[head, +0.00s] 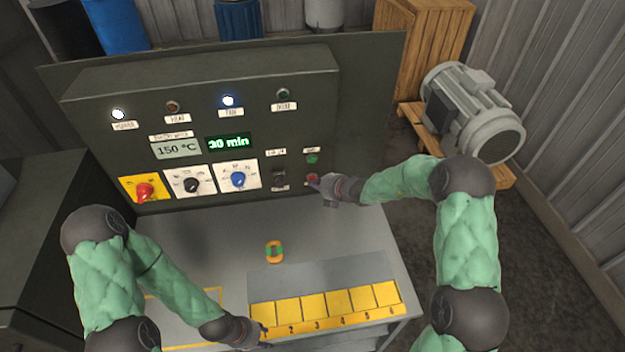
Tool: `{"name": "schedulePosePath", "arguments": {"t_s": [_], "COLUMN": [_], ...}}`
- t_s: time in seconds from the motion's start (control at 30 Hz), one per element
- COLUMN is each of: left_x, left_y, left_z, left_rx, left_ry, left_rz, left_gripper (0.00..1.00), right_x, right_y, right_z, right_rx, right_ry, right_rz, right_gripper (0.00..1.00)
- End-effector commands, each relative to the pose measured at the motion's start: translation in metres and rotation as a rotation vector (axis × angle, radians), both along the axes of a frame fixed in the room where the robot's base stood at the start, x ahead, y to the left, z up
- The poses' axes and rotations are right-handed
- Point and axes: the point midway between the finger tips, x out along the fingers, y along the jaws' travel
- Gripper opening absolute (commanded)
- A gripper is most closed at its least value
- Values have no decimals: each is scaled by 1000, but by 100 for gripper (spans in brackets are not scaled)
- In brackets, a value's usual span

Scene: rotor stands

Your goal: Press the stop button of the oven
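The oven's control panel (300,130) stands upright at the back of the grey table. The red stop button (312,177) is at the panel's lower right, below a green button (312,159). My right gripper (318,185) is at the red button, its tip overlapping the button's lower edge; I cannot tell whether it touches. Its fingers are too small to tell open from shut. My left gripper (262,340) is low over the table's front edge, by the numbered yellow squares (315,308); its finger state is unclear.
The panel also has a red knob (145,191), a black knob (190,186), a blue knob (238,179) and a black switch (279,180). A grey motor (470,110) stands on a pallet at right.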

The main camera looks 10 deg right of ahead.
Motion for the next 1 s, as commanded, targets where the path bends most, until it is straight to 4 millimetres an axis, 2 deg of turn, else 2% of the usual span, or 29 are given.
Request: {"name": "schedulePosePath", "arguments": {"t_s": [0.27,0.63,1.0], "left_x": [0,0,0], "left_y": [0,0,0], "left_z": [-1,-10,-11], "left_rx": [0,0,0], "left_ry": [0,0,0], "left_rz": [0,0,0], "left_gripper": [40,40,40], "right_x": [0,-15,-17], "right_y": [0,0,0], "right_z": [1,0,0], "right_rx": [0,0,0], "right_ry": [-2,-2,-1], "right_rz": [-1,0,-1], "right_gripper": [0,0,0]}}
